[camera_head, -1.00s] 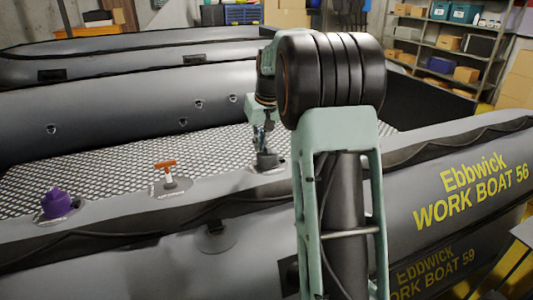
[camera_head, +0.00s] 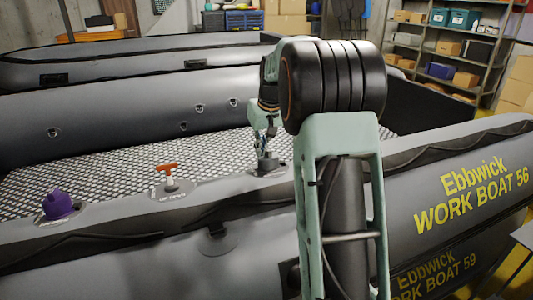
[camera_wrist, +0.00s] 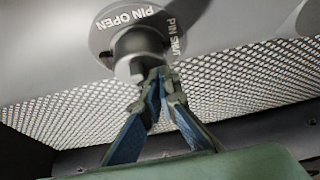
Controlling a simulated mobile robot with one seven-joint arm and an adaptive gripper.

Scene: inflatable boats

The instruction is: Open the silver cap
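The silver cap (camera_wrist: 137,48) is a round grey fitting with a raised bar in its middle. In the wrist view it is at the top centre, on a grey disc (camera_wrist: 100,40) lettered "PIN OPEN" and "PIN SHUT". In the head view the cap (camera_head: 268,163) is a grey fitting on the near boat tube. My gripper (camera_wrist: 161,73) has its two fingertips together at the lower right of the cap's bar. They overlap the cap's edge in this view; contact is unclear. I see nothing between the tips. In the head view my gripper (camera_head: 264,150) is just above the cap.
An orange T-handle fitting (camera_head: 169,179) and a purple fitting (camera_head: 57,204) stand on the same tube (camera_head: 110,235), to the left. A mesh floor (camera_head: 110,172) lies behind them. Another grey boat (camera_head: 120,62) is at the back. Shelves (camera_head: 450,45) stand back right.

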